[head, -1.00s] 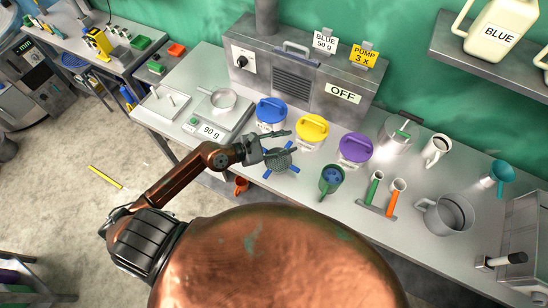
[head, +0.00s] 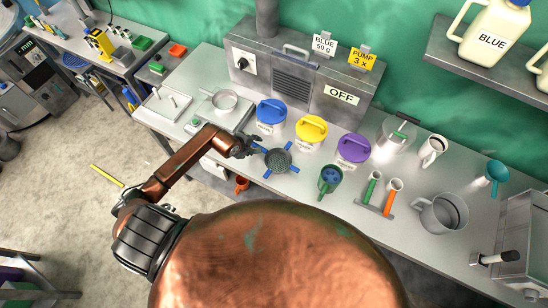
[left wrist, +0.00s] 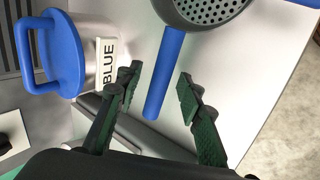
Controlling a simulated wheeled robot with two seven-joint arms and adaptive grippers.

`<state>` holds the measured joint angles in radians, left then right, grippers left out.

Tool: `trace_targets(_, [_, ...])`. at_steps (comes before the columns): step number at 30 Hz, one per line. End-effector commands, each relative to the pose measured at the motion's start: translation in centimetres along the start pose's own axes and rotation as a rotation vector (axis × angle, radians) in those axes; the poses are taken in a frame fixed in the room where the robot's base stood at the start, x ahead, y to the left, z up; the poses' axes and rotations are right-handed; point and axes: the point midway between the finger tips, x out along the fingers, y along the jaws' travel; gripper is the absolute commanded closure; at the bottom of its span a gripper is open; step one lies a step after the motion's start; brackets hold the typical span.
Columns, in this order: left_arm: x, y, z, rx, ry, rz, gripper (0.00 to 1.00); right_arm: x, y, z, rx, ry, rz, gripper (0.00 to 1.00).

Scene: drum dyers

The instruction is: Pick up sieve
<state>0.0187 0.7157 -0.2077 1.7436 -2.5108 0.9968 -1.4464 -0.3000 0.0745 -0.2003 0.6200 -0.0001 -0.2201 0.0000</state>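The sieve (head: 278,160) is a dark grey round strainer with blue handles sticking out around it. It sits at the front of the grey bench. In the left wrist view its perforated bowl (left wrist: 205,10) shows at the top, and one blue handle (left wrist: 165,70) lies between my fingers with gaps on both sides. My left gripper (head: 256,145) is open at the left side of the sieve, and its spread fingers (left wrist: 158,86) also show in the left wrist view. My right gripper is not in view.
The blue-lidded tub (head: 271,112) stands just behind the gripper, with yellow (head: 311,130) and purple (head: 353,149) tubs to the right. A scale with a pan (head: 224,101) is at the left.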

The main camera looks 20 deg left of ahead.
Motion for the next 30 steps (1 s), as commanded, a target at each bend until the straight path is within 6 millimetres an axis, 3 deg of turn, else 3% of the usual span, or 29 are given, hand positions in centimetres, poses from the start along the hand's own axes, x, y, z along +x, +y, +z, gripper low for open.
trace_targets(4, [1.08,-0.06,0.06,-0.001,-0.001,-0.001,0.65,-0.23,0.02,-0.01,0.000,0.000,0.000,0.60])
trace_targets(11, [1.17,-0.09,0.06,0.000,-0.001,0.000,0.66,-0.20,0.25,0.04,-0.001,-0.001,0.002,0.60])
trace_targets(25, [1.13,-0.08,0.06,-0.001,-0.001,0.000,0.98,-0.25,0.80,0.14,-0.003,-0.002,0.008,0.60])
trace_targets(30, [1.13,-0.07,0.06,-0.001,-0.001,0.000,1.00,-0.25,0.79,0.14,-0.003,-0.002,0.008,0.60])
